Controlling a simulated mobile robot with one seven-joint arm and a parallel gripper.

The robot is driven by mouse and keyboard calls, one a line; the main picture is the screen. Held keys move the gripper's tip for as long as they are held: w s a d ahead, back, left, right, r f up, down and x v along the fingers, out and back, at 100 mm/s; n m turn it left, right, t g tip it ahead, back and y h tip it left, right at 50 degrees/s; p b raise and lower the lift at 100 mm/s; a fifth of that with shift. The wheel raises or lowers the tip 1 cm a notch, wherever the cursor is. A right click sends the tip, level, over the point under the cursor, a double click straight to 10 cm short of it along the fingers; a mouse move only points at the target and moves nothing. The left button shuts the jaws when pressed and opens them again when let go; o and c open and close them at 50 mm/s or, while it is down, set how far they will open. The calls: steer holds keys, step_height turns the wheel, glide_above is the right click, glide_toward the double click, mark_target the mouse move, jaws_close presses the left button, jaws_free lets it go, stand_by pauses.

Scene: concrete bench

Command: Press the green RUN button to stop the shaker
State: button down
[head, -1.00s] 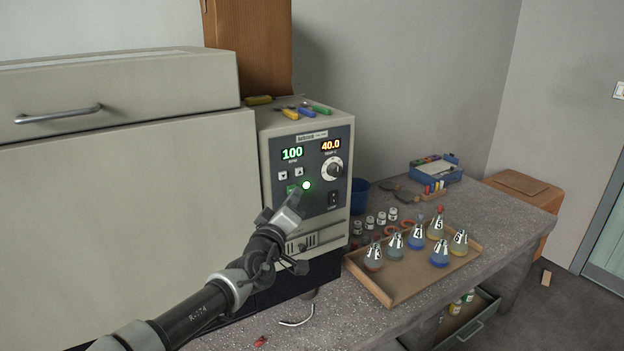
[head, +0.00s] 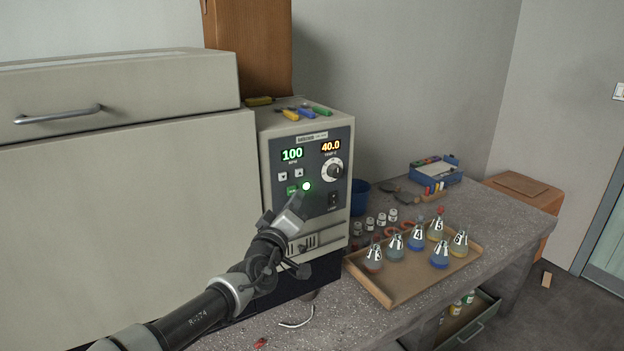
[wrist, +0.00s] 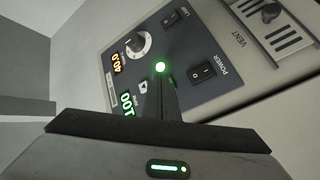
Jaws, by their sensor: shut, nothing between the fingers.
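The shaker's control panel (head: 318,205) faces me, with a green display (head: 292,154) reading 100 and an orange display (head: 331,146) reading 40.0. The green RUN button (head: 292,190) shows in the head view below the two small arrow buttons. A bright green lamp (head: 306,186) glows just right of it; the lamp also shows in the wrist view (wrist: 160,67). My gripper (head: 299,196) is shut and empty, its tips just below and right of the button. In the wrist view the shut fingers (wrist: 160,90) hide the button. I cannot tell whether they touch the panel.
A dial (head: 334,170), a lamp switch (head: 333,200) and, in the wrist view, a power switch (wrist: 203,72) sit close by on the panel. A wooden tray (head: 405,285) of numbered flasks stands right of the shaker. Screwdriver-like tools (head: 305,112) lie on top.

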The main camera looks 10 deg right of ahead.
steer(key=s+d, duration=0.2)
steer(key=s, duration=0.3)
steer(key=shift+s+p, duration=0.4)
steer(key=shift+p, duration=0.05)
